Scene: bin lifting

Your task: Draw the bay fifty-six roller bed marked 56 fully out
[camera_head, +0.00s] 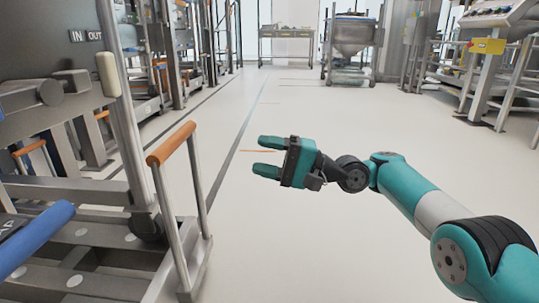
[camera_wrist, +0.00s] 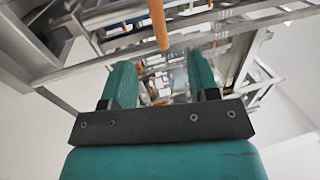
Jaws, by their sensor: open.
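A grey metal roller bed (camera_head: 196,268) stands low at the front left in the head view, with an orange bar handle (camera_head: 171,143) on two upright posts. No number 56 is readable on it. My gripper (camera_head: 262,155) is open and empty, its teal fingers pointing left toward the handle with a gap of floor between. In the wrist view an orange handle (camera_wrist: 158,24) runs lengthwise beyond the fingertips, roughly in line with the gap of my gripper (camera_wrist: 161,72). They look apart.
A dark panel marked IN and OUT (camera_head: 86,36) with a pale-knobbed lever (camera_head: 107,75) rises above the bed. A blue bar (camera_head: 36,236) lies at the left edge. Further bays line the left. The floor in the middle is clear; a hopper (camera_head: 352,35) stands far back.

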